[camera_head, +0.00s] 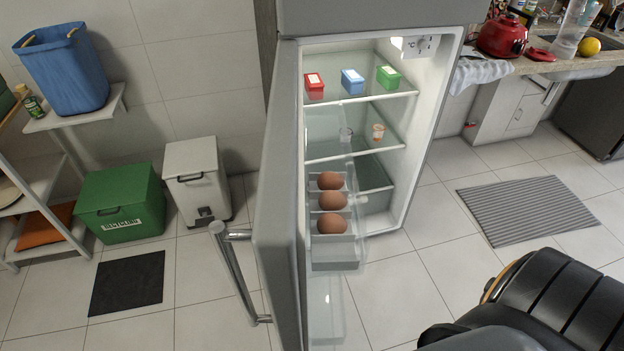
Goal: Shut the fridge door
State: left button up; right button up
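The fridge (381,18) stands upright in the middle, open, with its lit interior facing me. Its grey door (277,215) stands wide open, swung out toward me and seen nearly edge-on. The door's long metal handle (236,275) is on its outer face, to the left. The door's inner side carries clear bins, and one holds three brown eggs (332,201). Inside on the top shelf are a red box (314,86), a blue box (352,81) and a green box (388,78). Neither of my grippers is in view; a dark part of my own body shows at lower right.
At left stand a green bin (121,204), a white bin (196,180) and a shelf with a blue basket (68,69). A dark mat (127,283) and a grey striped mat (541,209) lie on the tiled floor. A counter with a red kettle (502,36) is at right.

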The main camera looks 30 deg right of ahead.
aim_at(278, 235)
jog(key=i+j+z, duration=0.15)
jog(key=j+z, duration=0.25)
jog(key=i+j+z, duration=0.1)
jog(key=z, duration=0.3)
jog(key=j+z, duration=0.8)
jog(key=k+l+z, duration=0.2)
jog(key=k, duration=0.1)
